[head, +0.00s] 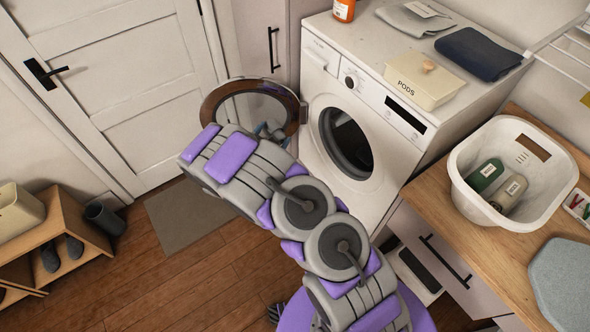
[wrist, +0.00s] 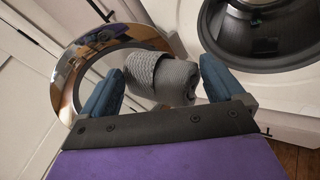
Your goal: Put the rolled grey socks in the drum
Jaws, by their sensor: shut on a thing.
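The rolled grey socks (wrist: 162,78) are a grey knitted bundle between the two blue fingers of my gripper (wrist: 160,88) in the wrist view. My gripper is shut on them and holds them in the air. In the head view my arm hides most of the gripper, with a bit of blue finger showing in front of the open door. The drum (head: 346,143) is a dark round opening in the front of the white washing machine. It also shows in the wrist view (wrist: 265,35), at upper right, apart from the socks.
The washer's round door (head: 297,108) stands open to the left, close behind my gripper. A pods box (head: 424,80) and folded cloths sit on the washer. A white basket (head: 463,165) with bottles stands on the right counter. The floor at left is mostly clear.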

